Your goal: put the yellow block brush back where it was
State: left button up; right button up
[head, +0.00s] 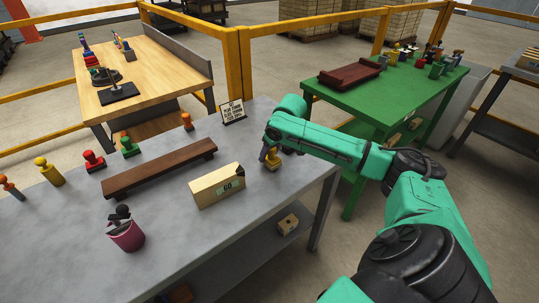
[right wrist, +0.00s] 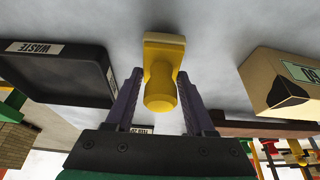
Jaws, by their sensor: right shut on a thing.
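The yellow block brush (head: 271,163) is at the right end of the grey table, beyond the cardboard box marked 60. It has a rounded handle and a wider block end. My right gripper (head: 268,152) is shut on it. In the right wrist view the yellow block brush (right wrist: 160,78) sits between the two purple fingers of my right gripper (right wrist: 160,105). I cannot tell whether its block touches the tabletop. My left gripper is not in view.
On the grey table (head: 70,215) are a box marked 60 (head: 217,186), a dark wooden rail (head: 160,169), a pink cup (head: 126,236), a small sign (head: 233,112) and several coloured knobbed pieces, one yellow (head: 48,171). A black WASTE tray (right wrist: 60,80) shows in the right wrist view.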

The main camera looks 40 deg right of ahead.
jog(key=shift+w+f, duration=0.1)
jog(key=shift+f, duration=0.3)
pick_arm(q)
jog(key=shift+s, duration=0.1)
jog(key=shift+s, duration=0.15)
pick_arm(e)
jog(key=o, duration=1.2)
jog(key=shift+f, duration=0.1)
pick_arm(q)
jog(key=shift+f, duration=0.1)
pick_arm(e)
jog(key=v, duration=1.2)
